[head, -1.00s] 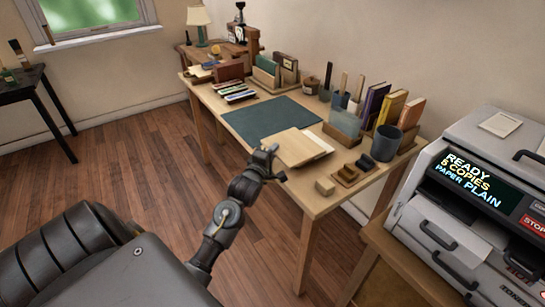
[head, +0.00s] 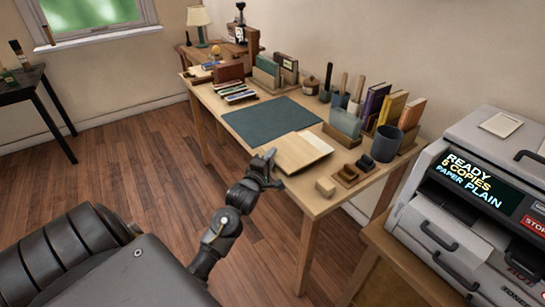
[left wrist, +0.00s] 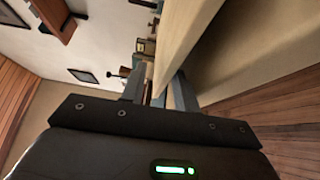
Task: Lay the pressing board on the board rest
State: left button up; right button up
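The pressing board appears to be the flat pale wooden board (head: 288,152) at the desk's near edge. A lighter slab (head: 317,143) shows along its right side; I cannot tell if this is a separate piece. My left gripper (head: 273,170) is at the board's near left edge, its fingers apart. In the left wrist view a pale wooden edge (left wrist: 180,40) runs between the spread fingers (left wrist: 158,92); I cannot see contact on both sides. I cannot clearly identify the board rest. My right gripper is out of view.
A dark green mat (head: 272,118) lies left of the board. Books line the back. A printer (head: 470,215) stands at right.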

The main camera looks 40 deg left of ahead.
pick_arm(q)
jog(key=v, duration=1)
jog(key=shift+s, duration=0.35)
jog(key=shift+d, duration=0.1)
jog(key=s+d+f+m+g+h, duration=0.1)
jog(key=s+d+f+m+g, duration=0.15)
jog(key=f, duration=0.65)
jog(key=s+d+f+m+g+h, duration=0.15)
jog(key=f+m, duration=0.25)
jog(key=f, duration=0.5)
jog(key=s+d+f+m+g+h, duration=0.1)
jog(key=d+f+m+g, duration=0.25)
jog(key=f, duration=0.55)
jog(key=s+d+f+m+g, duration=0.3)
jog(key=s+f+m, duration=0.3)
jog(key=s+f, duration=0.5)
jog(key=s+d+f+m+g, duration=0.3)
jog(key=s+f+m+g, duration=0.2)
jog(key=s+f, duration=0.6)
jog(key=s+m+h, duration=0.1)
jog(key=s+m, duration=0.1)
jog(key=shift+s, duration=0.3)
jog(key=shift+d+f, duration=0.1)
